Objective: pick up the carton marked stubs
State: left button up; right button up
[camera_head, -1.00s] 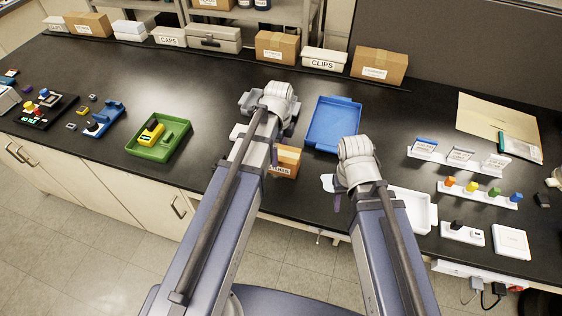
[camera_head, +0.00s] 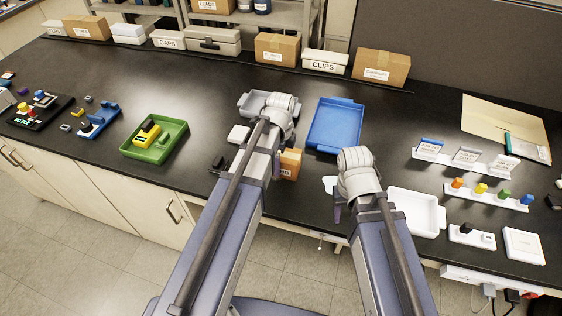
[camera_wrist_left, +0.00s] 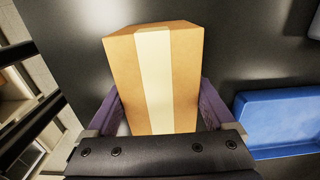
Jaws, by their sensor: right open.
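The brown carton (camera_head: 290,164) stands on the black bench, partly hidden behind my left arm in the head view; only the end of its label shows. In the left wrist view the carton (camera_wrist_left: 180,80) has a pale tape strip and sits between the two purple fingers of my left gripper (camera_wrist_left: 160,100). The fingers lie against its two opposite sides, so the gripper looks shut on it. I see no clear gap under the carton. My right gripper (camera_head: 337,212) is open and empty, over the bench's front edge, right of the carton.
A blue tray (camera_head: 335,125) lies just behind the carton, also at right in the wrist view (camera_wrist_left: 285,125). A grey tray (camera_head: 250,102) and a white lidded box (camera_head: 239,134) are left of it. A white tray (camera_head: 418,205) lies beside my right arm. Open bench lies toward the back.

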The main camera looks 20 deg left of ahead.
pick_arm(q)
jog(key=c, duration=0.7)
notch_tip(320, 180, up, 10)
jog(key=p, duration=1)
jog(key=shift+r, duration=0.1)
pick_arm(e)
notch_tip(320, 180, up, 10)
pick_arm(q)
jog(key=o, duration=0.9)
grip_shut()
